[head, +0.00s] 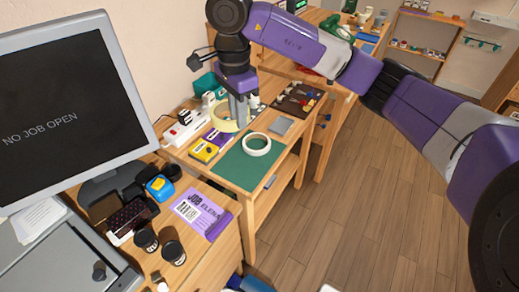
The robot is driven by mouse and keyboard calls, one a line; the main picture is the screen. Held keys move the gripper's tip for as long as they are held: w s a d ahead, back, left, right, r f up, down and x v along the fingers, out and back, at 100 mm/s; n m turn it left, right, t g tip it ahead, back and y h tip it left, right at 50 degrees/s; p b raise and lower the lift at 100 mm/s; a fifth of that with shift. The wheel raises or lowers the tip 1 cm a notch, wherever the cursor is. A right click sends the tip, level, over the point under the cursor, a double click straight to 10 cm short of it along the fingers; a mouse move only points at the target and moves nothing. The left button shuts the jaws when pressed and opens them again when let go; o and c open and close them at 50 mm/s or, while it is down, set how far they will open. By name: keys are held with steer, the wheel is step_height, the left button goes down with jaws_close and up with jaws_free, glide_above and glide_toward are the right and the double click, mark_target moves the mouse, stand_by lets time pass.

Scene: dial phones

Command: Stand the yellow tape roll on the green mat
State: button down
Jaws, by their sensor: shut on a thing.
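The pale yellow tape roll (216,122) is at my gripper (239,115), just behind the green mat (237,174). My gripper points down and is shut on the roll's right side. Whether the roll touches the bench is hard to tell. The green mat lies flat at the front of the small wooden bench. A white tape roll (257,152) lies flat on the mat's back right part.
Left of the mat are a yellow box (204,152) and a power strip (181,134). A grey square (283,126) and a dark tool tray (297,99) lie behind it. The mat's front left is clear. A monitor (75,95) fills the left.

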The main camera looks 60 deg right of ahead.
steer(key=shift+s+d+f, duration=0.25)
steer(key=shift+s+f, duration=0.05)
step_height(320, 180, down, 20)
steer(key=shift+r+p, duration=0.25)
steer(key=shift+p, duration=0.25)
steer(key=shift+f, duration=0.2)
steer(key=c, duration=1.4)
jaws_free()
steer(key=shift+r, duration=0.1)
